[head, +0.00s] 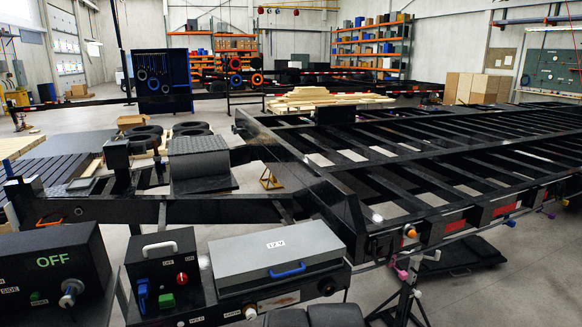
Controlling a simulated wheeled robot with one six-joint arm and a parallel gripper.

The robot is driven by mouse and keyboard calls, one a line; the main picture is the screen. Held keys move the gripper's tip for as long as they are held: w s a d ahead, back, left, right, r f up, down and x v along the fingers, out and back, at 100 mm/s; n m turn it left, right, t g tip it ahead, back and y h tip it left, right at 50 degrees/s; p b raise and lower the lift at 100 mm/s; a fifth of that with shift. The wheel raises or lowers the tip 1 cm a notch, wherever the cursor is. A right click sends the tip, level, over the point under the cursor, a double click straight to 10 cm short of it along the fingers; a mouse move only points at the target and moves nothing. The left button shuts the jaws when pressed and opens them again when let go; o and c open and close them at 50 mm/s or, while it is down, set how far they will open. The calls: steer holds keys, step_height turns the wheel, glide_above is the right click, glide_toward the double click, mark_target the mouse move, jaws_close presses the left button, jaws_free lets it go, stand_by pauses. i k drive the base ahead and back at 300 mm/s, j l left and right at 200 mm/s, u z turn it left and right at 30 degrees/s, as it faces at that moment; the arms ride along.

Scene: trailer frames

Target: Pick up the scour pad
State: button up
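I cannot make out a scour pad anywhere in the head view. My gripper is not clearly in view. Two dark rounded shapes show at the bottom edge, cut off by the frame, and I cannot tell what they are.
Close in front are a black box marked OFF (62,262), a black control box with a white handle (160,246) and a grey-lidded case with a blue handle (279,252). A black trailer frame (345,213) fills the middle and right. Bare floor (385,285) shows beneath it.

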mark_target(166, 302)
steer(key=k, duration=0.1)
steer(key=i+j+u, duration=0.15)
steer(key=j, duration=0.25)
steer(key=i+j+u, duration=0.1)
steer(key=j, duration=0.25)
steer(key=i+j+u, duration=0.15)
steer(key=j, duration=0.25)
steer(key=i+j+u, duration=0.1)
steer(key=j, duration=0.25)
steer(key=i+j+u, duration=0.15)
steer(key=i+j, duration=0.1)
steer(key=j, duration=0.05)
